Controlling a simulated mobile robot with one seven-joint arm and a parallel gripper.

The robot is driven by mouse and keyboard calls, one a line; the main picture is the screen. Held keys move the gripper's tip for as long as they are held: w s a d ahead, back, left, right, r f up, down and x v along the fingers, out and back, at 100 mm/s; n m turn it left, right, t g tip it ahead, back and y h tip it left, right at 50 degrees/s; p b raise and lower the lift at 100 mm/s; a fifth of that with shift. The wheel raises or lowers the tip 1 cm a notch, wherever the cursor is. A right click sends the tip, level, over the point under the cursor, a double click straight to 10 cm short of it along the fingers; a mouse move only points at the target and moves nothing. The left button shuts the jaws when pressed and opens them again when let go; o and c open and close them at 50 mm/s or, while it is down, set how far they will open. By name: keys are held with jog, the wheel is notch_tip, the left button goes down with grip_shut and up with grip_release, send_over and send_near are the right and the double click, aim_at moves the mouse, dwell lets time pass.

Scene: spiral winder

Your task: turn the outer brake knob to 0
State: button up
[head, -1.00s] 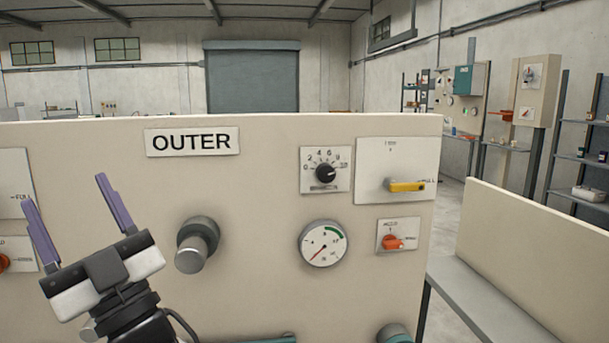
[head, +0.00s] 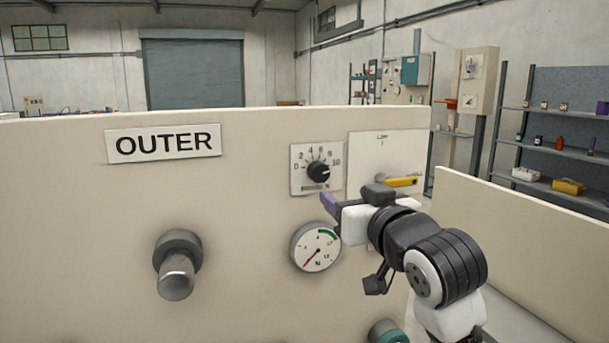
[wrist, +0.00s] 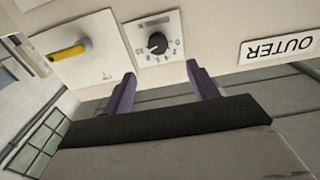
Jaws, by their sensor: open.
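The outer brake knob (head: 318,172) is a black dial on a white plate numbered 0 to 10, right of the OUTER sign (head: 163,143). Its pale mark seems to point up and right, near the high numbers; I cannot read the exact value. My gripper (head: 328,204) is just below the dial plate in the head view, its fingers partly hidden behind its own body. In the wrist view, which is upside down, my gripper (wrist: 160,72) is open and empty. The knob (wrist: 157,43) shows between and beyond the fingertips, not touched.
A yellow lever (head: 402,181) on a white plate is right of the dial, close above my wrist. A round gauge (head: 315,246) is just below the dial. A grey cylinder (head: 177,268) sticks out at the left. A low cream panel (head: 530,235) stands at the right.

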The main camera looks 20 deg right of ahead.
aim_at(321, 176)
jog(key=w+p, duration=0.4)
jog(key=w, duration=0.8)
jog(key=shift+r, duration=0.1)
jog(key=shift+w+p, duration=0.3)
jog(key=shift+w, duration=0.5)
jog(key=shift+c, duration=0.2)
jog(key=c, duration=1)
